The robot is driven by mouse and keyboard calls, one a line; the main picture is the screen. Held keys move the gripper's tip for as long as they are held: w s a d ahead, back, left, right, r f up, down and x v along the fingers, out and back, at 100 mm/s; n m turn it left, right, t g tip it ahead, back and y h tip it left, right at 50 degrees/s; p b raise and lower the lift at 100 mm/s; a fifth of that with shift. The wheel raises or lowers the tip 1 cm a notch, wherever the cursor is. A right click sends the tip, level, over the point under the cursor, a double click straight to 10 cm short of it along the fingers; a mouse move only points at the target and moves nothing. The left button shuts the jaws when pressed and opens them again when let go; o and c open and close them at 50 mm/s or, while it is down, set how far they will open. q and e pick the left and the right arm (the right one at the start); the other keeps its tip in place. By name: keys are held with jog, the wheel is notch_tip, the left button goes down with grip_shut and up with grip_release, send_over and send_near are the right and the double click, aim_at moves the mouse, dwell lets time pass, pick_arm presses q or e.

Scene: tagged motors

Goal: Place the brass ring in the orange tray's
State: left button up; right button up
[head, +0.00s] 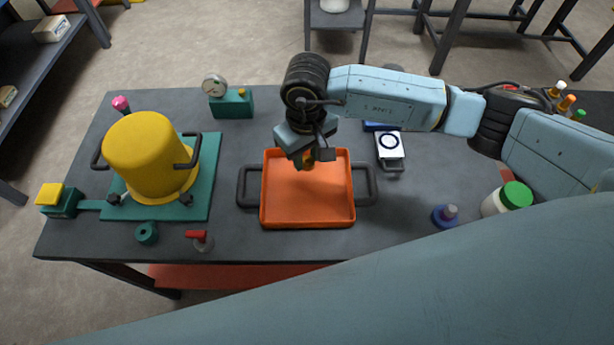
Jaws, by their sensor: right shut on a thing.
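The orange tray (306,222) lies on the dark table, with a grey handle on its left and right sides. My right gripper (309,163) points down over the back half of the tray and is shut on a small brass-coloured thing, which appears to be the brass ring (308,158). The gripper mostly hides the ring, so its shape is unclear. It looks held above the tray floor, but the exact gap cannot be told. The rest of the tray looks empty. My left gripper is not in view.
A yellow motor (146,155) stands on a green base at left. A gauge block (231,103) is behind. A red-handled part (200,240) sits front left. A white device (390,147), blue knob (445,215) and green-lidded jar (508,199) are right of the tray.

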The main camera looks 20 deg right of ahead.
send_over(306, 189)
notch_tip(306, 189, down, 6)
jog(key=shift+r, duration=0.1)
jog(key=shift+f, duration=2.1)
jog(key=shift+w+f, duration=0.1)
jog(key=shift+f, duration=0.1)
jog(key=o, duration=1)
jog(key=shift+r, duration=0.1)
notch_tip(306, 189, up, 12)
jog(key=shift+r, duration=0.1)
